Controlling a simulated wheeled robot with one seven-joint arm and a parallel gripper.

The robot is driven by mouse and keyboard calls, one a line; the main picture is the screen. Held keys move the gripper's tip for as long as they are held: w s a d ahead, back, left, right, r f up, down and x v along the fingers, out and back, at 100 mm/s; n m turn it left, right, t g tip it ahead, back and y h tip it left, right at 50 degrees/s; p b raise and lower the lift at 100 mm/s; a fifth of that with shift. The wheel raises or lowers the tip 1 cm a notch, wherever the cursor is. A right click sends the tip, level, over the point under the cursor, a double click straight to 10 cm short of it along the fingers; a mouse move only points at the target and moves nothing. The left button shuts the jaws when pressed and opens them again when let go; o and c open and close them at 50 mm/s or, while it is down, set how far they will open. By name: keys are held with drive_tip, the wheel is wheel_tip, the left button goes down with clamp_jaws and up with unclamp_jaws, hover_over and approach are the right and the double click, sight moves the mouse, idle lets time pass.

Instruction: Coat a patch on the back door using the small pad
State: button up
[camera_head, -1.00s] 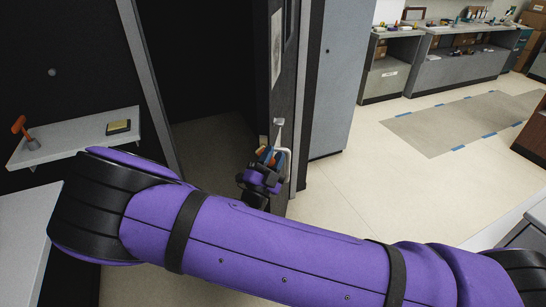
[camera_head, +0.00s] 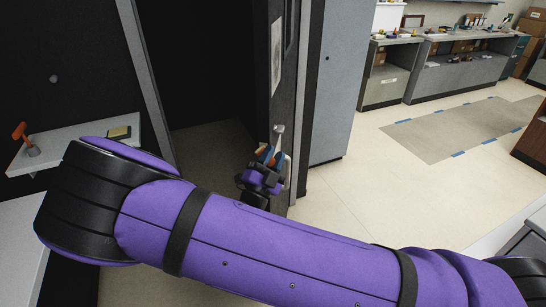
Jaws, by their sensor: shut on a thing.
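The back door (camera_head: 285,100) stands open as a dark panel seen nearly edge-on, with a pale patch (camera_head: 276,57) on its face. My gripper (camera_head: 269,157) is low beside the door. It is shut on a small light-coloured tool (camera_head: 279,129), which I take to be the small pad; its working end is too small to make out. I cannot tell whether the tool touches the door. My purple arm hides the lower door and the floor below it.
A white shelf (camera_head: 75,146) at left holds an orange-handled tool (camera_head: 24,137) and a dark tray with a yellowish top (camera_head: 118,132). A doorway (camera_head: 205,70) opens left of the door.

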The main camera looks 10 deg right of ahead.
drive_tip(key=shift+r, duration=0.15)
drive_tip(key=shift+r, duration=1.1)
drive_tip(key=shift+f, duration=1.3)
drive_tip(key=shift+f, duration=1.2)
drive_tip(key=shift+f, duration=0.15)
